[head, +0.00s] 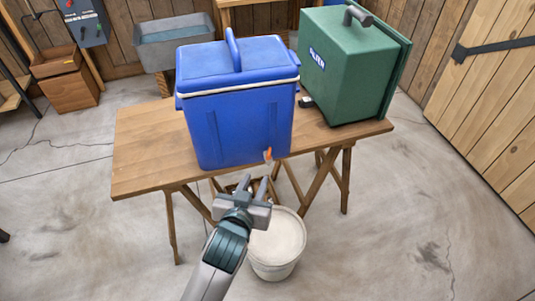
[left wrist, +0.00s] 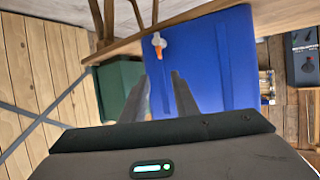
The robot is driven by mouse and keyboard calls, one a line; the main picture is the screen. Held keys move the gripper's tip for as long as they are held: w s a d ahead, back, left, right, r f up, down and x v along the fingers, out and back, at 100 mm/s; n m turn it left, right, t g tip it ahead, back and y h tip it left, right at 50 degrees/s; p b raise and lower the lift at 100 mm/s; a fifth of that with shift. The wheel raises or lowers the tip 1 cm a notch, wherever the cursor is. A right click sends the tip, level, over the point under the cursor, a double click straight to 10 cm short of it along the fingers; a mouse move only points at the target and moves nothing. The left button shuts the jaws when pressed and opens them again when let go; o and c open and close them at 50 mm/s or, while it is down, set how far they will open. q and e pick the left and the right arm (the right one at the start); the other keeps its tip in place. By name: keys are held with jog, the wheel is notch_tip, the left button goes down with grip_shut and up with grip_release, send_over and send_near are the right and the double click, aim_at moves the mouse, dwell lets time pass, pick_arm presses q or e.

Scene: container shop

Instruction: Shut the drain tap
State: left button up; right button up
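The blue cooler (head: 235,120) stands on the wooden table with its lid shut. Its drain tap (head: 267,154) is low on the front wall near the right corner, a small pale body with an orange lever. The left wrist view shows the tap (left wrist: 159,43) too, upside down there, beyond the fingers. Whether the tap is open cannot be told, and no water shows. My left gripper (head: 253,184) is open and empty, in front of and below the tap, apart from it. Its spread fingers also show in the left wrist view (left wrist: 162,80). My right gripper is not in view.
A white bucket (head: 276,247) stands on the floor below the tap, close to my left gripper. A green case (head: 345,70) stands right of the cooler on the table (head: 143,150). A grey sink (head: 170,52) is behind. The floor around is mostly clear.

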aim_at(269, 153)
pick_arm(q)
jog(key=p+x, duration=0.3)
jog(key=x, duration=1.3)
jog(key=shift+w+d+f, duration=0.2)
jog(key=shift+w+f, duration=0.05)
jog(key=shift+w, duration=0.3)
grip_shut()
